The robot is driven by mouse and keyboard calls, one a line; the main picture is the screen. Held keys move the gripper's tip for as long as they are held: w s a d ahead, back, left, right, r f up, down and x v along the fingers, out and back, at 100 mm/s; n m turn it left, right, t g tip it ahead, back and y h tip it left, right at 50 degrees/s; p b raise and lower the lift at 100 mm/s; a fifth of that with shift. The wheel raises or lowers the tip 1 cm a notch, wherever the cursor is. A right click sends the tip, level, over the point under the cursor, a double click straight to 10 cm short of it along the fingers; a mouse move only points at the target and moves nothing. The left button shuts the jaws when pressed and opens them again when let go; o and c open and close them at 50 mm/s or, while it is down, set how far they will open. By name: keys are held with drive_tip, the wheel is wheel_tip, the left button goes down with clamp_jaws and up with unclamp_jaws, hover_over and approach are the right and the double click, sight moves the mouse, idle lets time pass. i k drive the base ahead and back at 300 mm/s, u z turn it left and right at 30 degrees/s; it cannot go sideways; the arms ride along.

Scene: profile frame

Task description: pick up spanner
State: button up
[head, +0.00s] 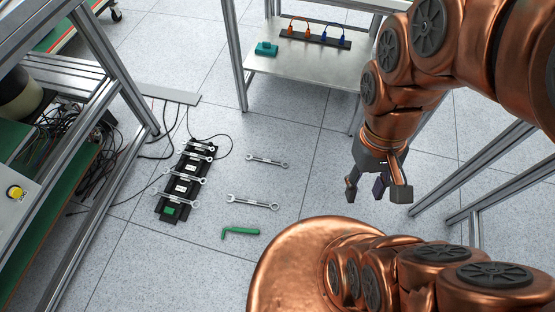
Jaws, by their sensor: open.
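Two loose silver spanners lie on the grey tiled floor: a smaller spanner (267,160) farther back and a larger spanner (252,202) nearer me. Several more spanners (182,178) lie across a black rack (170,199) to their left. I cannot tell which spanner the task means. My gripper (379,188) is open and empty, with its fingers pointing down, to the right of the loose spanners and apart from them.
A green hex key (240,232) lies nearer on the floor. Black cables run on the floor around the rack. Metal frames stand at left and right. A low shelf (300,75) at the back holds a teal object (266,49) and a dark strip (315,37) with coloured pieces.

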sight(264, 161)
drive_tip(key=z, duration=0.05)
drive_tip(key=k, duration=0.6)
drive_tip(key=u, duration=0.95)
drive_tip(key=i, duration=1)
